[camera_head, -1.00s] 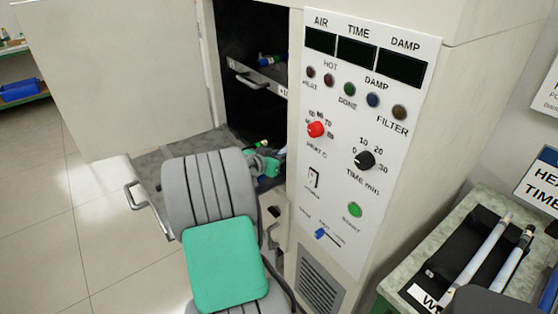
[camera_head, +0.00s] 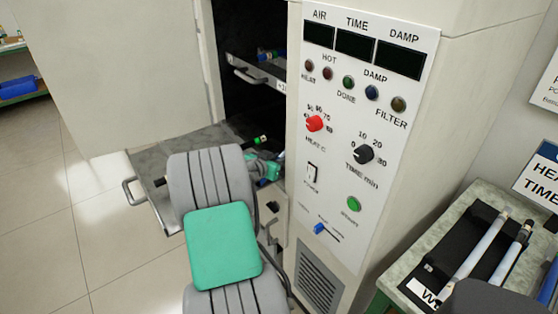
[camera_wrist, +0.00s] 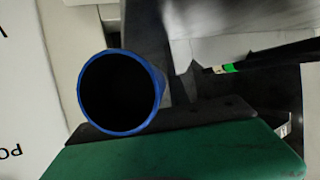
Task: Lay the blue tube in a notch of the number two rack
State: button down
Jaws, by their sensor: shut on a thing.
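The blue tube (camera_wrist: 157,92) shows end-on in the wrist view, as a blue rim around a dark bore. My gripper (camera_head: 277,168) is shut on it; in the wrist view its green body lies just below the tube. In the head view my gripper is at the cabinet opening, over the inner end of the pulled-out lower rack (camera_head: 200,138). My arm hides much of that rack and most of the tube. The rack's notches and its number cannot be made out. A dark rod with a green band (camera_head: 258,141) lies on it, behind my gripper.
An upper rack (camera_head: 262,76) with a handle holds a blue-banded rod inside the cabinet. The open door (camera_head: 110,80) stands left, the control panel (camera_head: 355,150) close at right. A black tray (camera_head: 460,245) with two pale rods sits on the right bench. Floor at left is clear.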

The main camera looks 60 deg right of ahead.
jog(key=shift+f, duration=0.4)
jog(key=shift+a, duration=0.1)
